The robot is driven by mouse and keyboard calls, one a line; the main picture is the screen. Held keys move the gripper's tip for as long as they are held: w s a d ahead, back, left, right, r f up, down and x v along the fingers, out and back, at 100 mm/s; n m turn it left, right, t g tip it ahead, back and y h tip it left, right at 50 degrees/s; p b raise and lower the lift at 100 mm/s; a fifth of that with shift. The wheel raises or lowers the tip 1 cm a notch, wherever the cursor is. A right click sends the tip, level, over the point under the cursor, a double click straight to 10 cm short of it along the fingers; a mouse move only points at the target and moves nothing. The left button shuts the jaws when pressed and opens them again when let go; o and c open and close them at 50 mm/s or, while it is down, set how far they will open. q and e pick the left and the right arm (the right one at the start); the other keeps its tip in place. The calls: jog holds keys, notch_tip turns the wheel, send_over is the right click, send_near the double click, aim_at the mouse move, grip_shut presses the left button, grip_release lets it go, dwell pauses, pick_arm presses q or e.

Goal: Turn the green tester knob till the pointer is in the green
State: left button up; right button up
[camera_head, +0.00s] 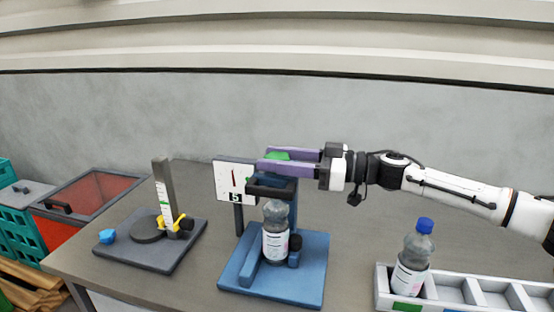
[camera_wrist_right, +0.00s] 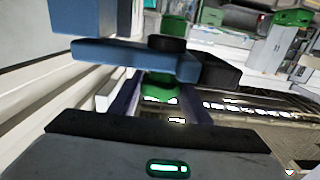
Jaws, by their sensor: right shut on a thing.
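The green tester knob (camera_head: 277,155) sits on top of the blue tester (camera_head: 283,283). My right gripper (camera_head: 276,159) reaches in from the right, and its two purple fingers are shut on the knob, one on each side. In the right wrist view the green knob (camera_wrist_right: 160,90) shows between the purple fingers. The white dial (camera_head: 228,179) faces forward at the tester's left, with a thin red pointer (camera_head: 233,174) close to upright. The dial's zones are too small to tell. A clear bottle (camera_head: 276,240) with a white label stands upright in the tester. My left gripper is out of view.
A dark stand (camera_head: 150,254) with a white scale and round plate is left of the tester. A blue-capped bottle (camera_head: 411,262) stands in the white rack (camera_head: 447,292) at the right. A red bin (camera_head: 90,195) is beyond the table's left edge.

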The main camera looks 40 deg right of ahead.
jog(key=shift+a+f+m+t+h+b, duration=0.1)
jog(key=shift+f+m+t+h+b, duration=0.1)
jog(key=shift+m+t+h+b, duration=0.6)
jog(key=shift+f+m+t+h+b, duration=0.25)
jog(key=shift+m+h+b, duration=0.25)
jog(key=shift+h+b, duration=0.65)
jog(key=m+h+b, duration=0.1)
jog(key=m+t+h+b, duration=0.1)
jog(key=shift+r+h+b, duration=0.25)
jog(key=shift+r+b, duration=0.05)
jog(key=shift+b, duration=0.1)
jog(key=shift+a+r+m+t+h, duration=0.15)
jog(key=shift+m+t+h, duration=0.3)
jog(key=shift+m+h, duration=0.4)
jog(key=m+h, duration=0.2)
jog(key=h, duration=0.2)
jog(key=shift+r+p, duration=0.1)
jog(key=shift+p, duration=0.2)
jog(key=shift+m+h, duration=0.65)
jog(key=shift+h, duration=0.2)
jog(key=shift+m+h+p, duration=0.4)
jog(key=shift+m+h, duration=0.1)
jog(key=shift+h, duration=0.4)
jog(key=shift+d, duration=0.25)
jog(key=o, duration=1)
